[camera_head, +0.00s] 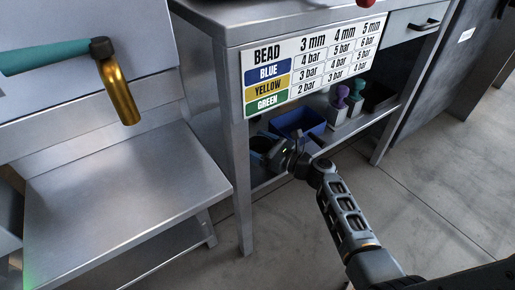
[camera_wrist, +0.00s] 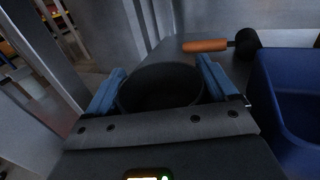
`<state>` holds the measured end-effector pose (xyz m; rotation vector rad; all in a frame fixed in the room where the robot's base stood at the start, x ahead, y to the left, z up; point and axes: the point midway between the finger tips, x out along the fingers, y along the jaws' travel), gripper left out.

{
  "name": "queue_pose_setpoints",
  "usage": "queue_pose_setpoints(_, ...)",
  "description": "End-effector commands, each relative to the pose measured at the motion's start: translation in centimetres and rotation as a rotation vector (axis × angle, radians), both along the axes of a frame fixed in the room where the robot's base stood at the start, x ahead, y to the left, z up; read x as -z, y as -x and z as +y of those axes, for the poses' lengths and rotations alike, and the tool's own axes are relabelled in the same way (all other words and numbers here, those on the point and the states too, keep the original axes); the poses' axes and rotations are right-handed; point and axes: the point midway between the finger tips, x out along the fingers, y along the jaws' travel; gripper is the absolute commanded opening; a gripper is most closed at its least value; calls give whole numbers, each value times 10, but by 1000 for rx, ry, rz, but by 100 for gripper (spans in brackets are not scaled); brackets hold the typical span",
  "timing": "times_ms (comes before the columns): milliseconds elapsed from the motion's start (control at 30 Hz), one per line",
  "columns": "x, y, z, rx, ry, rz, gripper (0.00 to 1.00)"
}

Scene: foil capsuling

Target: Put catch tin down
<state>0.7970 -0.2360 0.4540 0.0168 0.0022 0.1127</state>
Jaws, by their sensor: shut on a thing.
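The catch tin (camera_wrist: 160,88) is a dark round open tin in the wrist view. The two blue fingers of my gripper (camera_wrist: 160,95) stand on either side of it, shut on it. In the head view my gripper (camera_head: 277,158) reaches in at the left end of the lower shelf under the bench. The dark tin (camera_head: 262,144) shows there beside the gripper, partly hidden. Whether the tin touches the shelf cannot be told.
A blue bin (camera_head: 299,122) stands right of the tin, close by in the wrist view (camera_wrist: 283,105). An orange-handled tool (camera_wrist: 208,46) lies behind the tin. White holders with purple and green items (camera_head: 340,107) stand further right. A bead chart (camera_head: 310,64) hangs above the shelf.

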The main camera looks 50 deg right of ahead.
Motion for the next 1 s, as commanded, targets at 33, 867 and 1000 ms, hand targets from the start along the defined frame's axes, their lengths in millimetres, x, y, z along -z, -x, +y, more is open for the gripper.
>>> queue_pose_setpoints(33, 0, 0, 0, 0, 1, -1, 54)
queue_pose_setpoints(867, -3, 7, -2, 3, -1, 0, 100)
queue_pose_setpoints(1000, -4, 30, -4, 4, -1, 0, 100)
